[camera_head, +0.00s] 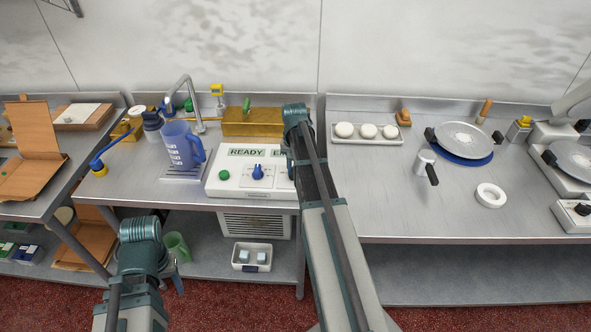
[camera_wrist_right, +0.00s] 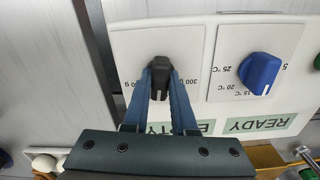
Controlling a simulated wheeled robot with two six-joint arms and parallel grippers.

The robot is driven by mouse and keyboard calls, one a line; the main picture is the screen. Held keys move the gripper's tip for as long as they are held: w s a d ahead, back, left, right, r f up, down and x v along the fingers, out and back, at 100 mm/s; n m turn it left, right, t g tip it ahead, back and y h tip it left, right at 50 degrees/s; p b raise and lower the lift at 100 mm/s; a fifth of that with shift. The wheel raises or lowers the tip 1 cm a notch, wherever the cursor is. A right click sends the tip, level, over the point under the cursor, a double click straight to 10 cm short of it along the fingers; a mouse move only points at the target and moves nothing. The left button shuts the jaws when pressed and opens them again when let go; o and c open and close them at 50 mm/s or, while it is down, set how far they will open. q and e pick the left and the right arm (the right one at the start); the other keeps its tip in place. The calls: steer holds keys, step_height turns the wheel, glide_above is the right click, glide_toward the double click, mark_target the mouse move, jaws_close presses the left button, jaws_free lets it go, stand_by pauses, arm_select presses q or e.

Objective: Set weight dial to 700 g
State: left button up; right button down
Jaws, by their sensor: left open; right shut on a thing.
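The black weight dial (camera_wrist_right: 160,76) sits on the white control panel (camera_wrist_right: 125,50) in the right wrist view, upside down there. A "300 g" label shows beside it, and another label is partly covered by a finger. My right gripper (camera_wrist_right: 161,78) is shut on the dial, one blue finger on each side. A small pale mark shows at the dial's lower end; the exact setting cannot be read. In the head view my right arm hides the dial on the panel (camera_head: 223,186). My left gripper (camera_head: 175,277) is low at the left, open, mostly hidden behind its wrist.
A blue temperature knob (camera_wrist_right: 260,72) is beside the dial; a green button (camera_head: 224,174) is on the panel's left. A blue jug (camera_head: 180,147) stands left of the panel under a tap. A brass box (camera_head: 250,122) is behind. The right table's front is mostly clear.

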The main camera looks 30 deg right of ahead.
steer(key=shift+m, duration=0.8)
steer(key=shift+m, duration=0.9)
steer(key=c, duration=0.6)
jaws_free()
steer(key=shift+c, duration=0.2)
step_height(320, 180, up, 6)
steer(key=p, duration=0.6)
steer(key=shift+r, duration=0.1)
